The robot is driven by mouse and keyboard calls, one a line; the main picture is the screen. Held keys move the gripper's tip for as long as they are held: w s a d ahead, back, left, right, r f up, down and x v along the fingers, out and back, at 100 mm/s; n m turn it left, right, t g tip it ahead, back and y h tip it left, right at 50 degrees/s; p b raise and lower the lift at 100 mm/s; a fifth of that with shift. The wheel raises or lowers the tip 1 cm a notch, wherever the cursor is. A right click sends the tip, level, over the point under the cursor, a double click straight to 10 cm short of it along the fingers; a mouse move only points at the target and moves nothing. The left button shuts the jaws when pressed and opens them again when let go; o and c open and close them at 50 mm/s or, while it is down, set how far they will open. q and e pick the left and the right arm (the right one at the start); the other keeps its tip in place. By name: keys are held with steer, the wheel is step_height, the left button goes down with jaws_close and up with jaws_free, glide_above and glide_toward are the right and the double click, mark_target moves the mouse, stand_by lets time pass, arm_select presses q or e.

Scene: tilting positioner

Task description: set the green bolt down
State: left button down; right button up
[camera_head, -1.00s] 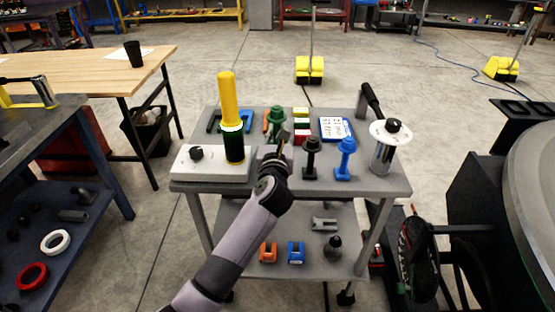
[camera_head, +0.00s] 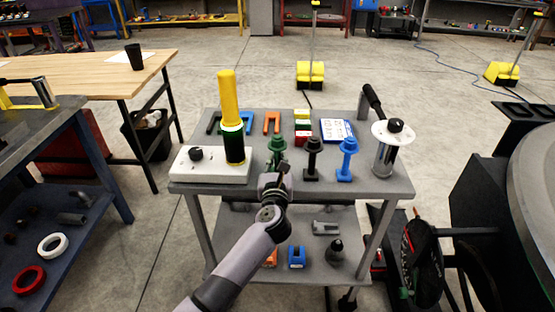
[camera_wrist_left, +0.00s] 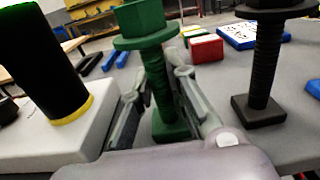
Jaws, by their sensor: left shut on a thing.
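The green bolt (camera_head: 277,144) is upright, with its wide flange and head at the top, in line with the black bolt (camera_head: 312,160) and the blue bolt (camera_head: 347,160) on the grey cart top. My left gripper (camera_head: 276,166) is shut on its threaded shaft. In the left wrist view the green bolt (camera_wrist_left: 142,24) stands between the two fingers (camera_wrist_left: 160,88), with a square foot below them. The foot is at or very close to the cart top; I cannot tell if it touches. My right gripper is not in view.
A white box (camera_head: 205,168) with a yellow-and-black cylinder (camera_head: 230,105) stands left of the bolt. Behind are an orange fork (camera_head: 272,122), small coloured blocks (camera_head: 302,125) and a blue-framed card (camera_head: 336,129). A disc-topped spool (camera_head: 390,135) stands right.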

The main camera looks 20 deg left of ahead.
arm_select(q)
steer(key=c, duration=1.6)
jaws_free()
steer(key=shift+o, duration=0.2)
